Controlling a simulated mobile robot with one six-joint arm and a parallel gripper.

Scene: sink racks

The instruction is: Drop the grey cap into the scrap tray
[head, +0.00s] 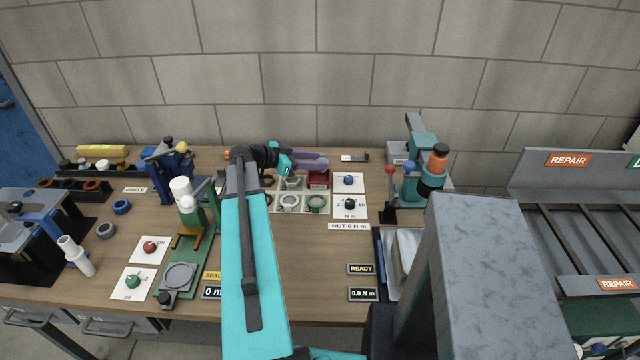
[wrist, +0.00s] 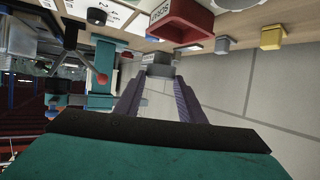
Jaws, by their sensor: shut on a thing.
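My gripper (head: 322,161) has purple fingers and is over the back of the bench, near the block wall. In the head view the cap cannot be made out clearly. The red tray (head: 318,181), which looks like the scrap tray, sits just in front of and below the fingertips.
A pale compartment tray (head: 303,212) with rings stands left of and in front of the red tray. Knob cards (head: 348,183) lie to its right, then a teal press (head: 422,165). The wrist view also shows a yellow block (wrist: 271,38).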

